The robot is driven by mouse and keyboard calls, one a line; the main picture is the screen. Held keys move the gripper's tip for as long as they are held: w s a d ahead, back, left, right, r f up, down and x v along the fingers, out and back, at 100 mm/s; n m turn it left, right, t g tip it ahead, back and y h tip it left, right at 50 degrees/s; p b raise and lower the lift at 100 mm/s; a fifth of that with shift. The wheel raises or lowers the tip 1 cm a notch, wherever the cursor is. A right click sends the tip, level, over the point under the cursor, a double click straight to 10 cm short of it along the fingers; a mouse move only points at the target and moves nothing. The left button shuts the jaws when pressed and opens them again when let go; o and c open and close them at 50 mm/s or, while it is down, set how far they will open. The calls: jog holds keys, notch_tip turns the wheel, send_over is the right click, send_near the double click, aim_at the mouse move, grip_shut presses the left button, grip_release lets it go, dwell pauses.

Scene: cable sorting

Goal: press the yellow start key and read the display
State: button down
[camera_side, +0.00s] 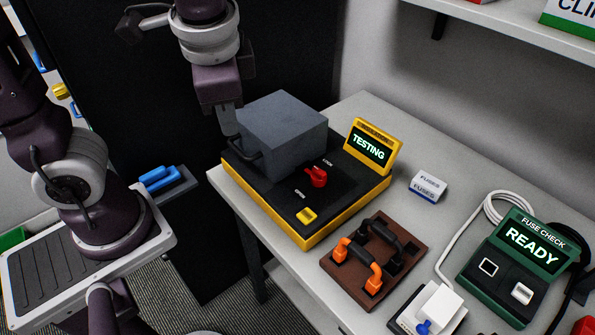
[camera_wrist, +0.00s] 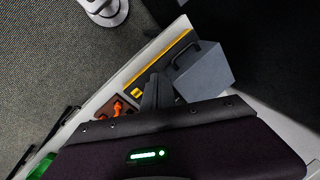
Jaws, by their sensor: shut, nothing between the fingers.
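The yellow-edged black tester (camera_side: 341,211) stands on the bench. Its yellow key (camera_side: 306,215) is at the front corner; the key also shows in the wrist view (camera_wrist: 137,93). Its tilted yellow-framed display (camera_side: 370,148) reads "TESTING". A grey block-like cover (camera_side: 290,125) with a black handle sits on the tester's back part. A red knob (camera_side: 316,176) is between the cover and the key. My gripper (camera_side: 229,129) is shut and empty, at the left side of the cover near its handle, away from the key. In the wrist view the fingers (camera_wrist: 158,82) are together.
A brown board (camera_side: 347,277) with an orange and a black lead lies in front of the tester. A green fuse checker (camera_side: 513,265) reading "READY" is at right. A fuses box (camera_side: 428,185) lies behind. A shelf (camera_side: 500,28) overhangs at upper right.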

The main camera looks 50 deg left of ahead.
jog(key=s+a+r+n+t+h, duration=0.1)
jog(key=s+r+n+t+h, duration=0.1)
jog(key=s+n+t, duration=0.2)
jog(key=shift+s+a+r+n+h, duration=0.25)
jog(key=shift+s+r+n+h, duration=0.2)
jog(key=shift+s, duration=0.7)
dwell(2.4)
